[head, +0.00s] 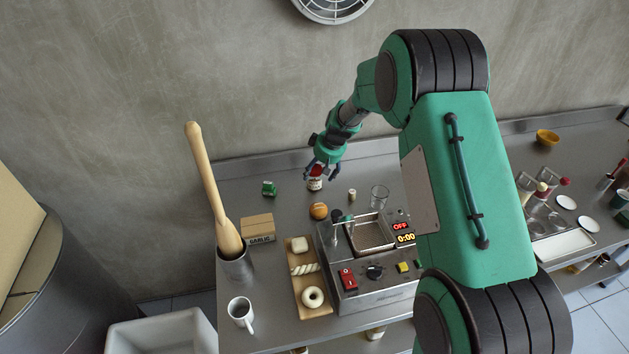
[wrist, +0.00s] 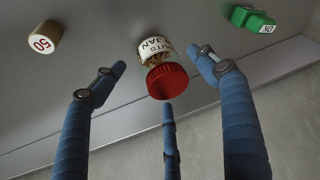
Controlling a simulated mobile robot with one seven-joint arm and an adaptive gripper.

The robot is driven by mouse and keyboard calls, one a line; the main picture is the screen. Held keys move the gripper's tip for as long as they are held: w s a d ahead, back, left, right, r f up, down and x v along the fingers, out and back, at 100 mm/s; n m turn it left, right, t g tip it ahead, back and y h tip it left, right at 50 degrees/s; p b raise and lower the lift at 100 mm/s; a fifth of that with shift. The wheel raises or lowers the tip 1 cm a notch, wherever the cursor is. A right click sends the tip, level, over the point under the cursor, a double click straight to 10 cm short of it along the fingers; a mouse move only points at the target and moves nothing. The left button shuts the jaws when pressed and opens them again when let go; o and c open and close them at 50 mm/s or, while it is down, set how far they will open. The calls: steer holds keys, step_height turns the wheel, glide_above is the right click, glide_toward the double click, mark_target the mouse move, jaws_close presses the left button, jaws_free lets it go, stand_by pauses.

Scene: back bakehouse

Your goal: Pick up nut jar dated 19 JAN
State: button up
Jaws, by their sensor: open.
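The nut jar (wrist: 157,50) has a red lid and a white label on which I can read "NUTS" and "JAN"; the day number is not clear. In the wrist view its red lid (wrist: 167,81) faces my fingers. In the head view the jar (head: 315,184) stands near the back of the steel counter, just under my gripper (head: 322,170). My gripper is open, with blue fingers spread left, right and below the jar in the wrist view (wrist: 160,90). The fingers look apart from the jar.
A green object (head: 269,188) stands left of the jar and a small cork-coloured weight (head: 352,195) marked 50 right of it. An orange-brown ball (head: 319,210), a fryer-like machine (head: 365,265) and a glass (head: 380,196) are nearby. The wall is close behind.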

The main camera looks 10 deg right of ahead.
steer(key=shift+b+x, duration=0.3)
steer(key=shift+x, duration=2.3)
steer(key=shift+w+a, duration=0.1)
steer(key=shift+w, duration=0.05)
steer(key=shift+r, duration=0.1)
steer(key=c, duration=1.3)
